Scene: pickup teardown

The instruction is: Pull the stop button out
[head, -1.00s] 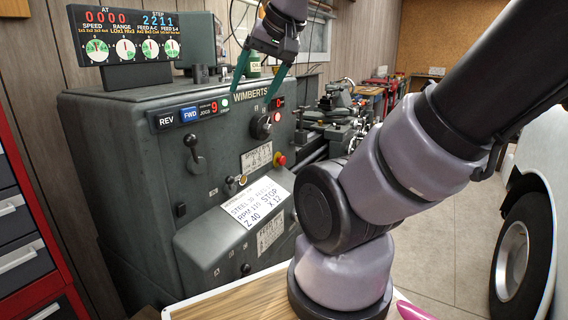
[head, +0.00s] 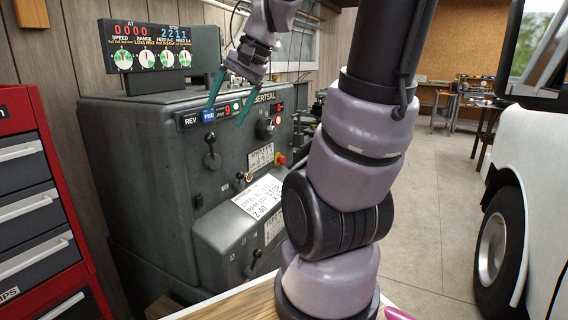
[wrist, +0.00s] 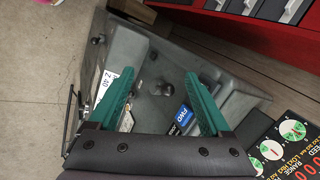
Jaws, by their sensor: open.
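The stop button (head: 282,159) is a small red knob with yellow at its base, on the front of the grey lathe headstock (head: 150,140) in the head view. I cannot make it out in the wrist view. My gripper (head: 224,119) has two teal fingers, spread apart and empty. In the head view it hangs up and left of the stop button, in front of the REV/FWD strip. In the wrist view the open fingers (wrist: 160,78) point toward the headstock, with a dark lever knob (wrist: 156,87) showing between them.
A lever (head: 210,150) and a dark rotary knob (head: 265,128) stick out from the panel. A white note card (head: 258,196) lies on the sloped cover. A display box (head: 150,47) stands on top. A red tool cabinet (head: 40,200) is at left, a white vehicle (head: 520,170) at right.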

